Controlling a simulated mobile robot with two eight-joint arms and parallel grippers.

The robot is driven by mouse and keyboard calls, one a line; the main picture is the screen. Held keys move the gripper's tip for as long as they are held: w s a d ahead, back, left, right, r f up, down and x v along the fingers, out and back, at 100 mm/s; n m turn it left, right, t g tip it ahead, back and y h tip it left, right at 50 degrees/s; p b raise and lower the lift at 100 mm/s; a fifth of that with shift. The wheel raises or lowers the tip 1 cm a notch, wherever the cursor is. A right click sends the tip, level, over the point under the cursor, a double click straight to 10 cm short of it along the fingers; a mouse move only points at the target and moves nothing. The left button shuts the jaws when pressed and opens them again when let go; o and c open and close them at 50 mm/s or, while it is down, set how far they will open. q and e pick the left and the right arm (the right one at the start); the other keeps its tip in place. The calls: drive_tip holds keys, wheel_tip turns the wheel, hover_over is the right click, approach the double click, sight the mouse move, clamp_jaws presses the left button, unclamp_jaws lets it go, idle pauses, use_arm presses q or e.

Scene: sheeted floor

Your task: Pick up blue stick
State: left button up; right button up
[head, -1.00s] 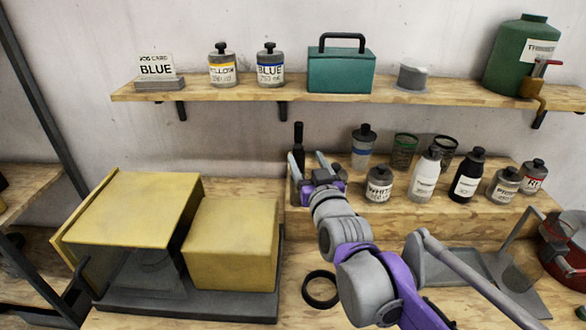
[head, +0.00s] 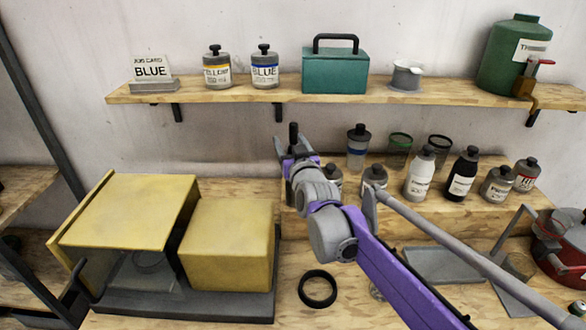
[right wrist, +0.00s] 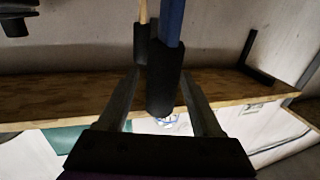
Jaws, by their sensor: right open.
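My right gripper (head: 295,147) is open at the left end of the raised wooden step, right at an upright dark handle (head: 293,131). In the right wrist view, a blue stick (right wrist: 172,25) with a thick black grip (right wrist: 164,80) stands between the two open fingers. The fingers lie on either side of the black grip, and I see no clear contact. A pale wooden stick (right wrist: 143,12) with a black grip is close beside the blue one. In the head view the blue part does not show. My left gripper is not in view.
Several bottles, including a white one (head: 420,175) and a black one (head: 464,174), stand right of the gripper on the step. The upper shelf (head: 230,94) holds jars and a teal box (head: 335,71). Yellow boxes (head: 228,245) stand at the lower left.

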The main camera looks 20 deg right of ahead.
clamp_jaws()
idle(0.4)
wheel_tip(320, 180, up, 10)
drive_tip(key=shift+r+p, duration=0.1)
drive_tip(key=shift+p, duration=0.25)
drive_tip(key=c, duration=0.7)
unclamp_jaws()
clamp_jaws()
